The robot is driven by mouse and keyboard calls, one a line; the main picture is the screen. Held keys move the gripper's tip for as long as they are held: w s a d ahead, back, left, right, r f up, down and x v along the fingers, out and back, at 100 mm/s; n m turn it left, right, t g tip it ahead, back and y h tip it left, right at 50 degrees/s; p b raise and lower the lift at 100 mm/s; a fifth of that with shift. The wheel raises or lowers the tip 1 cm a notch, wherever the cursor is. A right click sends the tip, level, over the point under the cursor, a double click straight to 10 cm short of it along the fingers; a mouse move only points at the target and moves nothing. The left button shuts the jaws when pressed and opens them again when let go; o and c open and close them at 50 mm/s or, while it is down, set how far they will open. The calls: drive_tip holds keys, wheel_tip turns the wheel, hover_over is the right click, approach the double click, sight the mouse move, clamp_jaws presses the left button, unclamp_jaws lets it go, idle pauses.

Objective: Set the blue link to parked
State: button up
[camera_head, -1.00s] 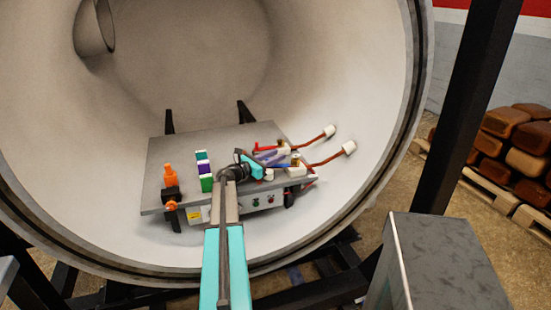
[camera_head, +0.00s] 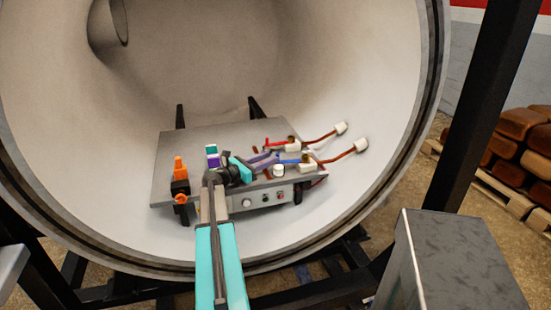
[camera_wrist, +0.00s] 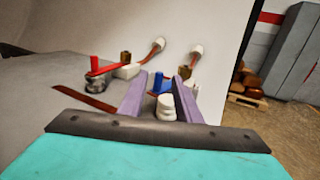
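The blue link (camera_head: 290,161) is on the right part of the grey panel box, beside white terminal blocks. In the wrist view its upright blue handle (camera_wrist: 158,83) stands between the two purple fingers of my gripper (camera_wrist: 160,76), with a gap beside it, so the gripper looks open. In the head view my gripper (camera_head: 266,161) reaches in from the left, just left of the blue link. A white rounded post (camera_wrist: 166,107) is nearer the wrist camera, between the fingers. Whether a finger touches the handle cannot be told.
A red link (camera_wrist: 96,66) lies left of the blue one, with its own handle. Brown cables (camera_head: 340,152) run to white plugs on the chamber wall (camera_head: 380,100). Orange fittings (camera_head: 180,175) stand at the panel's left. The round chamber rim surrounds the work area.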

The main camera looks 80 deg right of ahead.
drive_tip(key=shift+v, duration=1.3)
